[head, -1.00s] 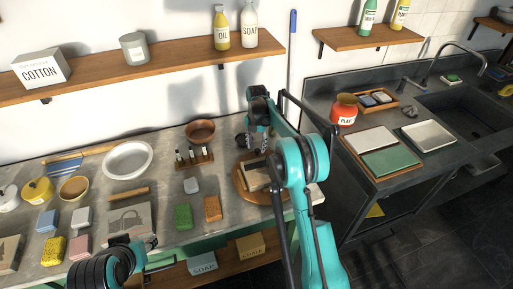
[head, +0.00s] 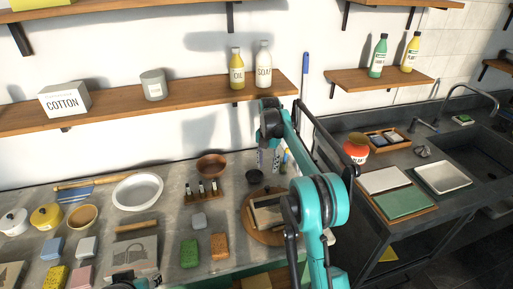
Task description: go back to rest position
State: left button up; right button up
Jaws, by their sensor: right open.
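My right arm comes up from the bottom right, teal and black. Its right gripper (head: 268,161) points down over the back of the workbench (head: 160,222), with its fingers apart and nothing between them. It hangs behind a round wooden board (head: 253,232) that bears a framed flat piece (head: 267,212). A small dark cup (head: 254,177) is just left of and below the fingers. A bit of my left arm shows at the bottom edge, left of centre; its fingers are not visible.
A shelf (head: 200,98) with a cotton box (head: 65,100), oil bottle (head: 237,68) and soap bottle (head: 263,64) runs behind the bench. Sponges, bowls and a white basin (head: 138,191) fill the left. A sink counter (head: 450,160) with trays stands right.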

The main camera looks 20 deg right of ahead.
jog(key=s+a+r+m+t+b, duration=0.1)
jog(key=s+a+r+m+t, duration=0.1)
jog(key=s+r+m, duration=0.45)
jog(key=s+a+r+m+t+b, duration=0.1)
jog(key=s+a+r+m+t, duration=0.15)
jog(key=s+m, duration=0.65)
jog(key=s+a+f+m+t+b, duration=0.1)
jog(key=s+f+m, duration=0.3)
jog(key=s, duration=0.7)
jog(key=s+a+f+m+t+b, duration=0.1)
jog(key=s+f+m, duration=0.4)
jog(key=s+m, duration=0.3)
jog(key=s, duration=0.3)
jog(key=shift+a+f+t, duration=0.2)
jog(key=shift+t, duration=0.15)
